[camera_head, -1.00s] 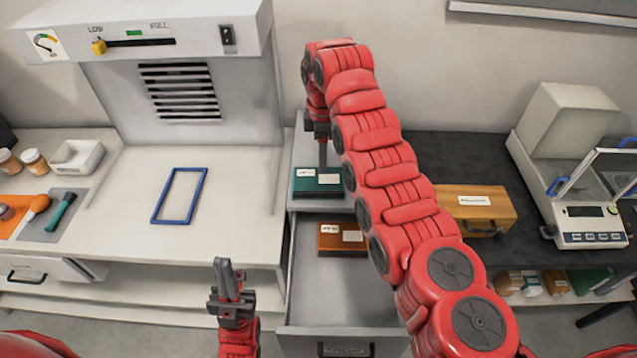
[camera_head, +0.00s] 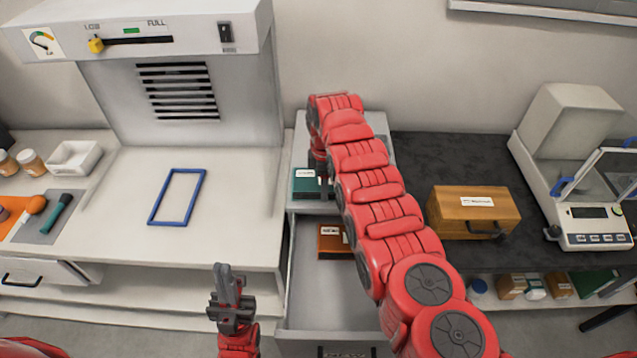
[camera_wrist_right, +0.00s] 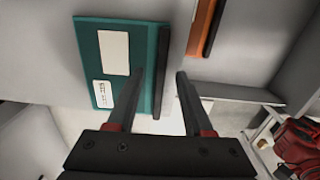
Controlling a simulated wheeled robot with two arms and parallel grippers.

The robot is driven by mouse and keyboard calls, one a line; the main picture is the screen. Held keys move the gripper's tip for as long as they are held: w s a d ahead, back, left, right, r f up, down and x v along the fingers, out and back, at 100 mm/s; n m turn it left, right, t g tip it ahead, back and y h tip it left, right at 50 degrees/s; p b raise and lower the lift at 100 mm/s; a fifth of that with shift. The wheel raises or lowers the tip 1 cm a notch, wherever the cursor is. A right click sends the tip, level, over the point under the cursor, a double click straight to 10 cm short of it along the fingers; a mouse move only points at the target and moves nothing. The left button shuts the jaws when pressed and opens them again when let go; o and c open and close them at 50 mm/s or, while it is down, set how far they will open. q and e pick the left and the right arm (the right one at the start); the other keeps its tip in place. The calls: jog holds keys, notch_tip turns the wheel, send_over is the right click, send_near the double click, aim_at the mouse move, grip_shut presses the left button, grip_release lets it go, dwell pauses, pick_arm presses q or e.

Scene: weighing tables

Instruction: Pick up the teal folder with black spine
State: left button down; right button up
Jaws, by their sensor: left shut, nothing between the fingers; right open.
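The teal folder (camera_head: 305,184) lies flat on the light cabinet top, partly hidden by my right arm in the head view. In the right wrist view the folder (camera_wrist_right: 88,50) shows two white labels, and its black spine (camera_wrist_right: 161,80) runs along its right side. My right gripper (camera_wrist_right: 160,73) is open above it. One finger overlaps the teal cover in the picture and the other is just right of the spine; nothing is held. In the head view the right gripper (camera_head: 323,190) is down at the folder. My left gripper (camera_head: 229,270) is shut and empty in front of the bench.
An open drawer (camera_head: 310,300) below holds an orange-brown folder (camera_head: 331,243). A wooden box (camera_head: 470,212) stands on the dark counter to the right, then a balance (camera_head: 590,225). A blue frame (camera_head: 188,208) lies on the left bench.

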jog(key=shift+f, duration=0.75)
grip_shut()
